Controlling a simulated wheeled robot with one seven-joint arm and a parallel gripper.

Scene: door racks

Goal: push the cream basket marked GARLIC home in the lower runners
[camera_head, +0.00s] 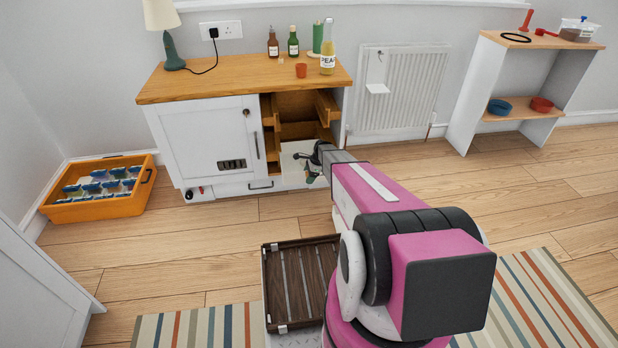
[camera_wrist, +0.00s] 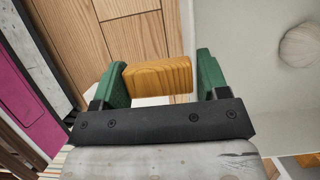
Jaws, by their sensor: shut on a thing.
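A cream panel (camera_head: 296,158) shows low in the cabinet's open right bay, partly hidden by my gripper. It looks like the basket, but no GARLIC mark can be read. My gripper (camera_head: 312,165) is at the panel's right side. In the wrist view my gripper's green fingers stand on both sides of a wooden block (camera_wrist: 158,76), shut on it. The block looks like a wooden grip; a pale surface shows just below it. Wooden runners (camera_head: 325,106) show in the upper part of the bay. The lower runners are mostly hidden behind the panel and my gripper.
The white cabinet (camera_head: 205,140) has a closed left door and a wooden top with bottles, a cup and a lamp. An orange crate (camera_head: 98,205) stands on the floor at left. A dark slatted tray (camera_head: 300,282) lies nearer me. A white shelf (camera_head: 460,120) stands at right. Floor between is clear.

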